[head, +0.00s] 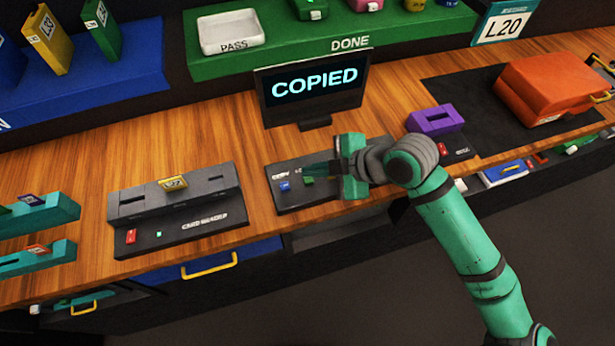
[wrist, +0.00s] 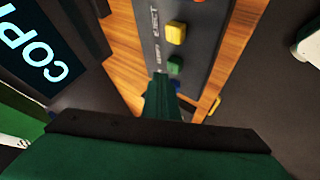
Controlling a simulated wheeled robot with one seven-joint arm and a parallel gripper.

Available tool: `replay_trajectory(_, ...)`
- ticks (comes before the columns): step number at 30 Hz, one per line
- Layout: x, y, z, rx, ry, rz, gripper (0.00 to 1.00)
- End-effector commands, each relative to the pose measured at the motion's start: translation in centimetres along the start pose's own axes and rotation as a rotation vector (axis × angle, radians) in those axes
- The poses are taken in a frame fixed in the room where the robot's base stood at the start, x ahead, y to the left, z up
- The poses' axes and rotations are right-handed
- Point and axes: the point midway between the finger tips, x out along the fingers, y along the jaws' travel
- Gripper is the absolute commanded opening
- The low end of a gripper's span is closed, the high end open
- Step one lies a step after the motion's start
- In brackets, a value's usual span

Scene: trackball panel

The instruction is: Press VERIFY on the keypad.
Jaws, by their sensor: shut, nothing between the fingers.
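The keypad is a dark panel (head: 290,203) on the wooden counter below the screen. Labels run beside the buttons; EJECT is legible and a partly legible label, apparently VERIFY, is beside the green button. The blue button also shows in the head view (head: 284,186), near the label COPY. My gripper (head: 308,178) is shut and empty over the keypad. Its fingertips (wrist: 160,78) appear beside the green and blue buttons; contact cannot be told.
A screen (head: 312,85) reading COPIED stands behind the keypad. A grey card reader (head: 215,188) with a yellow card sits to the left. A purple block (head: 435,119) and an orange case (head: 545,85) are to the right. Bare counter lies between reader and keypad.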

Motion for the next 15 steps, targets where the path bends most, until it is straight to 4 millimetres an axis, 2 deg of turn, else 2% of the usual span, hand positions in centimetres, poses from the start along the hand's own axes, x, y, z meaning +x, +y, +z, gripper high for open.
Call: replay_trajectory(15, 0.61, -0.51, 0.30, -0.003, 0.002, -0.002, 0.00)
